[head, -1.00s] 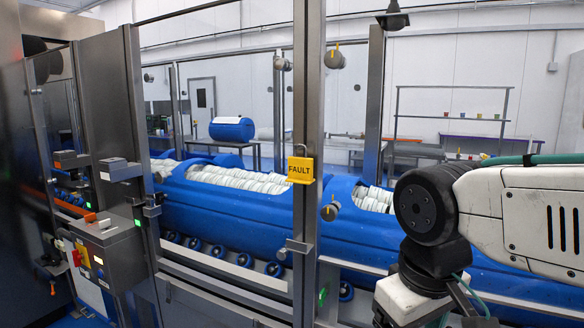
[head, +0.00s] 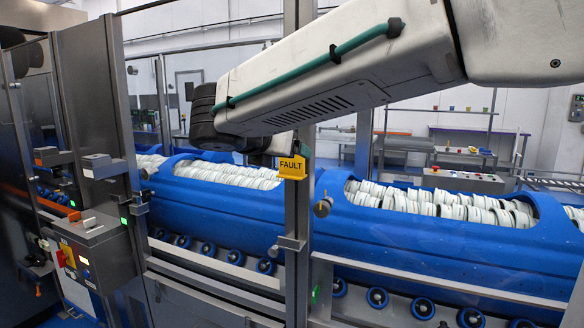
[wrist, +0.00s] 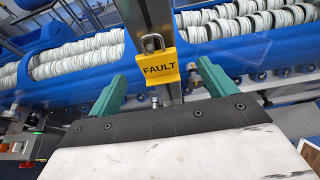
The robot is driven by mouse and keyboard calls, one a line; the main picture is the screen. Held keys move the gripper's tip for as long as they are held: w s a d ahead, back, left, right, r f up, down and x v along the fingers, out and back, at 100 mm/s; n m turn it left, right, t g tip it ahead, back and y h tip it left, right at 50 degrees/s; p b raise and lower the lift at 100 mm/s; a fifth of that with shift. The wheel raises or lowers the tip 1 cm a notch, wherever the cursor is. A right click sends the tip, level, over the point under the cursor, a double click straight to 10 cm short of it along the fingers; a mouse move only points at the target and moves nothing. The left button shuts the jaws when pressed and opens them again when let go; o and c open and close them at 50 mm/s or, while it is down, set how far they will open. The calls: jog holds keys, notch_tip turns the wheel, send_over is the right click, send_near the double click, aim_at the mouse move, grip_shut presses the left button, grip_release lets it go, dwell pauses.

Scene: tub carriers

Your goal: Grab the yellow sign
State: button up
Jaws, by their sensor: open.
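The yellow FAULT sign (head: 292,167) hangs on the grey metal post between the clear panels, and a metal shackle or hook shows at its top. In the wrist view the sign (wrist: 158,66) is a little beyond my gripper (wrist: 160,82), between the lines of its two green fingers. My gripper is open, with one finger at each side and nothing between them. In the head view my arm reaches in from the upper right, and its end hides the area just above and behind the sign. The fingers are not clear in the head view.
Large blue tub carriers (head: 225,206) filled with stacked white lids or tubs lie behind the panels. A control box (head: 90,240) with a red and yellow switch stands at left. A latch (head: 288,246) sits on the post below the sign.

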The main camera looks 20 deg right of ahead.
aim_at(289, 176)
jog(key=x, duration=0.6)
jog(key=shift+w+a+f, duration=0.15)
jog(key=shift+a+f, duration=0.15)
jog(key=c, duration=1.1)
